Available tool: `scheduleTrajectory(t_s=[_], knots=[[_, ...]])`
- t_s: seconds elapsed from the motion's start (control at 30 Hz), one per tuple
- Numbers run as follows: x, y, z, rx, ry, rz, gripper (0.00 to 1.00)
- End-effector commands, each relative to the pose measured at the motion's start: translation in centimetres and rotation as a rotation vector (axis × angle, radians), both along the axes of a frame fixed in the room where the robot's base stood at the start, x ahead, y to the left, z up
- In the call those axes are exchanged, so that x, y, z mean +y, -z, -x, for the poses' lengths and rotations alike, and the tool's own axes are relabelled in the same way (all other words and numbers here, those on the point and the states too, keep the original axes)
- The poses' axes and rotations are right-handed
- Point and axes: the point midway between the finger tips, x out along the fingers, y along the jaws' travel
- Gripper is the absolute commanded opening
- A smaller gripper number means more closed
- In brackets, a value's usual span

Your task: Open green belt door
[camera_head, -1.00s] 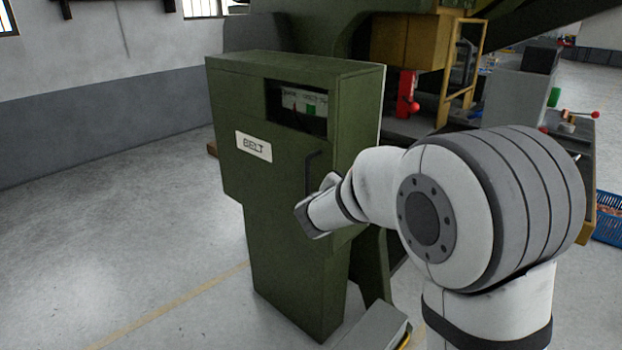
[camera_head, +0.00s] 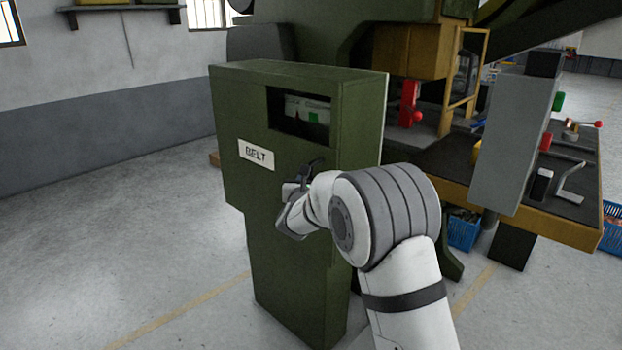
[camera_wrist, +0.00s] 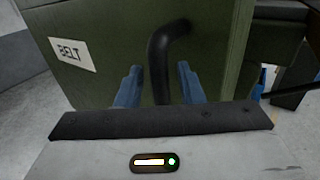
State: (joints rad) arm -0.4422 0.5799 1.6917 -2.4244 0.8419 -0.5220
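The green belt cabinet (camera_head: 230,115) stands upright left of centre in the head view, with a white BELT label (camera_head: 257,155) on its front. The door looks closed. Its dark bent handle (camera_head: 312,164) is on the right part of the front, partly hidden by my arm. In the wrist view the handle (camera_wrist: 160,62) runs down between the two blue fingers of my gripper (camera_wrist: 158,85). The fingers are apart, one on each side, with gaps to the handle. The handle's lower end is hidden behind the gripper body. My gripper also shows in the head view (camera_head: 294,195), small.
A workbench (camera_head: 560,225) with a grey box and red-knobbed levers stands at the right. Blue crates (camera_head: 463,230) sit below and beside it. The floor (camera_head: 120,230) left of the cabinet is clear.

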Motion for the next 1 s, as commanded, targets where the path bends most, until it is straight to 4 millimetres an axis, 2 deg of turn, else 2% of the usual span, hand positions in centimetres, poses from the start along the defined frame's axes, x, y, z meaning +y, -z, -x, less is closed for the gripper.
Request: scheduleTrajectory(t_s=[0.27,0.7,1.0], knots=[[-0.10,0.02,-0.29,0.000,0.001,0.000,0.34],[-0.15,0.01,-0.29,0.000,0.002,0.000,0.00],[-0.31,0.01,-0.32,0.000,0.004,0.000,0.00]])
